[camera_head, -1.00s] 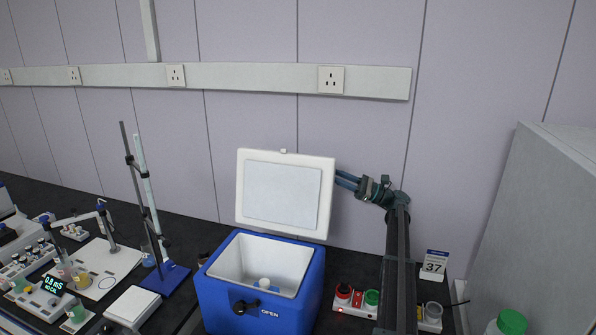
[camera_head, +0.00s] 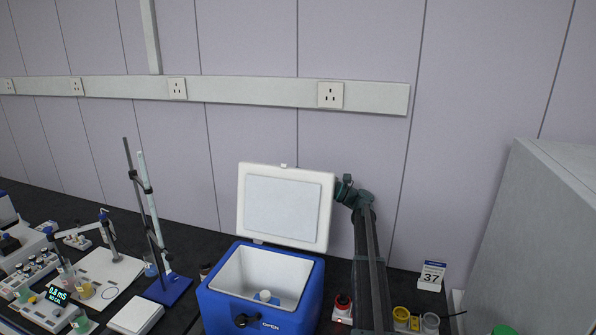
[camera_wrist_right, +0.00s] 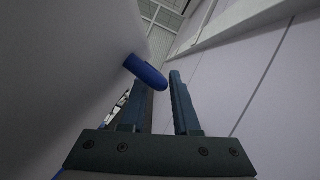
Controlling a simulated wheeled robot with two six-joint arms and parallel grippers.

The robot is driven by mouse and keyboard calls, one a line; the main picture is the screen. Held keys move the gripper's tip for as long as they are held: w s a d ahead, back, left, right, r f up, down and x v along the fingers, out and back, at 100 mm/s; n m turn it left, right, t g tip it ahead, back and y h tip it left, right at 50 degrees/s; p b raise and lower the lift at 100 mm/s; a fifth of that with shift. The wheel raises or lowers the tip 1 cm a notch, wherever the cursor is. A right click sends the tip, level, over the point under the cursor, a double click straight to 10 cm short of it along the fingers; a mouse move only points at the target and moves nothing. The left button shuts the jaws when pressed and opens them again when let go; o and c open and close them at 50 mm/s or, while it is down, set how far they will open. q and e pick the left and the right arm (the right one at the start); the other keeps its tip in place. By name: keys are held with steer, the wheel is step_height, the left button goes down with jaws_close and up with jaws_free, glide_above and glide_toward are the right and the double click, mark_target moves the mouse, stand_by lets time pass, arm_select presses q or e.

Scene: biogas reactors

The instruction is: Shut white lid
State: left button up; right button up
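The white lid (camera_head: 285,207) of the blue cool box (camera_head: 262,285) stands open, upright at the box's back edge. The box's white inside shows, with a small white object in it. My right arm reaches up to the lid's right edge; the gripper fingers are hidden behind the lid in the head view. In the right wrist view the fingers (camera_wrist_right: 160,85) are apart with a gap between them. A large pale surface, likely the lid (camera_wrist_right: 65,75), fills the left side there. A blue rounded piece (camera_wrist_right: 146,72) sits near the left fingertip; contact is unclear. My left gripper is not in view.
A stand with a blue base (camera_head: 168,288) and a white flat device (camera_head: 136,313) are left of the box. The wall is close behind.

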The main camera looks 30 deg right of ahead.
steer(key=shift+w+a+r, duration=0.2)
steer(key=shift+w+a, duration=0.25)
steer(key=shift+c, duration=0.3)
jaws_close()
stand_by(1.0)
